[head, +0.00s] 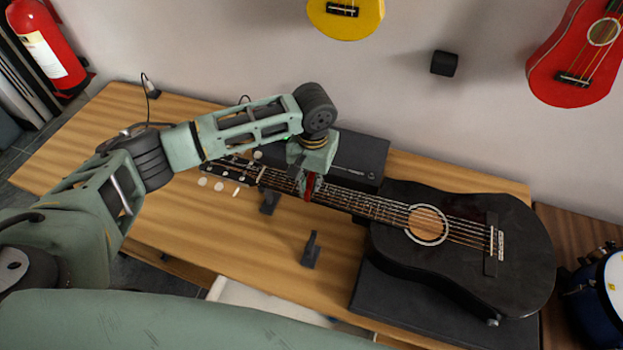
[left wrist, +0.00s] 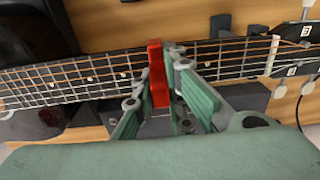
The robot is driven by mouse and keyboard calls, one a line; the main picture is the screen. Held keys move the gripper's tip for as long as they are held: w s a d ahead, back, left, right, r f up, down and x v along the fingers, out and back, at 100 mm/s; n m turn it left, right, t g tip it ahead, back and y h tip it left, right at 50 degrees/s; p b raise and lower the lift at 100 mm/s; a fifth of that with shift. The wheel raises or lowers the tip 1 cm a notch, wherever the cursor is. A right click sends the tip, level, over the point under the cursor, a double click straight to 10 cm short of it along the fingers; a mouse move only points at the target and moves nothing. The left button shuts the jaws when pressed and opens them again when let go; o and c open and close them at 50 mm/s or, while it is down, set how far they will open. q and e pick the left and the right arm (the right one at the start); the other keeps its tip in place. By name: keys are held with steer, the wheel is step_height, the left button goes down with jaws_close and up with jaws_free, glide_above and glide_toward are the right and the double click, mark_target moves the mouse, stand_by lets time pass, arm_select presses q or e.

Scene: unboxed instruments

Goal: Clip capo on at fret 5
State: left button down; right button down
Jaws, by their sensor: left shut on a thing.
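A black acoustic guitar (head: 410,255) lies face up, its neck (head: 352,200) pointing left toward the headstock. The neck also crosses the left wrist view (left wrist: 80,80), with the headstock at the right. My left gripper (head: 308,180) is over the neck and shut on the red capo (head: 310,187). In the left wrist view the red capo (left wrist: 158,75) stands across the strings between the fingers (left wrist: 160,110), partway along the neck. I cannot tell its exact fret or whether it clamps the neck. My right gripper is not in view.
The guitar body rests on a dark case (head: 375,290) on the wooden table (head: 200,225). A black box (head: 360,155) lies behind the neck. Small dark stands (head: 312,250) are in front of it. A red ukulele (head: 560,70) hangs on the wall. The table's left part is fairly clear.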

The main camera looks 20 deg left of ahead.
arm_select(q)
steer(key=shift+s+f, duration=0.35)
steer(key=shift+f, duration=0.2)
steer(key=shift+s+f, duration=0.3)
steer(key=shift+f, duration=0.2)
stand_by(0.7)
steer(key=c, duration=1.7)
jaws_free()
steer(key=shift+d, duration=0.1)
steer(key=shift+c, duration=0.2)
steer(key=shift+w+f, duration=0.3)
steer(key=shift+w, duration=0.2)
steer(key=shift+r, duration=0.1)
steer(key=shift+r+p, duration=0.1)
steer(key=shift+p, duration=0.2)
step_height(320, 180, up, 12)
steer(key=shift+w+r, duration=0.1)
steer(key=shift+r, duration=0.1)
steer(key=shift+f, duration=0.1)
